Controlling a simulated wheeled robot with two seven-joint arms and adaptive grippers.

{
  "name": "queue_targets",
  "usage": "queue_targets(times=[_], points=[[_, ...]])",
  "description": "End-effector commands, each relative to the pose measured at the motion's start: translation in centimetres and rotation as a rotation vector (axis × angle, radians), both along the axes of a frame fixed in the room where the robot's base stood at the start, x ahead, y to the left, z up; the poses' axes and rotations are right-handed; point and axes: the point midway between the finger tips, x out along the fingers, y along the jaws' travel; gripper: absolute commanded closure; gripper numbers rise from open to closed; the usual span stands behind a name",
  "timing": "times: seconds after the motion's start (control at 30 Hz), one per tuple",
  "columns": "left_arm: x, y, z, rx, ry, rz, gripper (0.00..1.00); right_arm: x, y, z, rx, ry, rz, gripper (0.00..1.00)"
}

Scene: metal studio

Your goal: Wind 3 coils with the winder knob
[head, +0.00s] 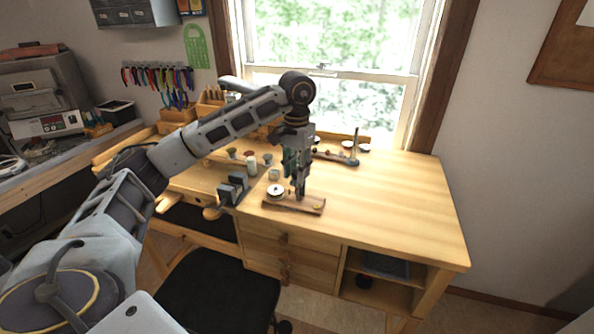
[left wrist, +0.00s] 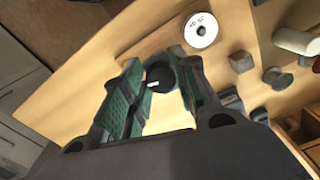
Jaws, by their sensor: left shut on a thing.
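The winder is a small wooden base (head: 284,204) near the front edge of the bench, with a white-topped round spool (head: 276,190) at its left end. In the left wrist view, the white disc (left wrist: 201,30) with dark marks shows at the top. My left gripper (head: 299,190) points down over the middle of the base. Its green-padded fingers close around the black round knob (left wrist: 160,74), which bears a white mark. The fingers hide most of the knob in the head view. My right gripper is not in view.
A grey vise (head: 233,188) stands left of the winder, and small cups and a white jar (head: 252,168) sit behind it. A second wooden piece with a post (head: 354,150) stands at the back. The right side of the bench top (head: 400,200) is clear.

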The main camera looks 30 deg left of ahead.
Motion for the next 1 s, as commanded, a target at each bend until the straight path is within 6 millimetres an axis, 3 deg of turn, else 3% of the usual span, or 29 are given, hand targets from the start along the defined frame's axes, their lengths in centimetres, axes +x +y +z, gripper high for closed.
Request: queue_targets(times=[0.4, 0.97, 1.0], points=[[0.1, 0.2, 0.2, 0.0, -0.007, -0.21, 0.95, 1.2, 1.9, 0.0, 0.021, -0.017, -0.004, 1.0], [0.1, 0.2, 0.3, 0.0, -0.007, -0.243, 0.95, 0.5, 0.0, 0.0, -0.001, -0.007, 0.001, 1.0], [0.1, 0.2, 0.3, 0.0, -0.007, -0.243, 0.67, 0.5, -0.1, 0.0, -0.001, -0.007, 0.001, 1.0]])
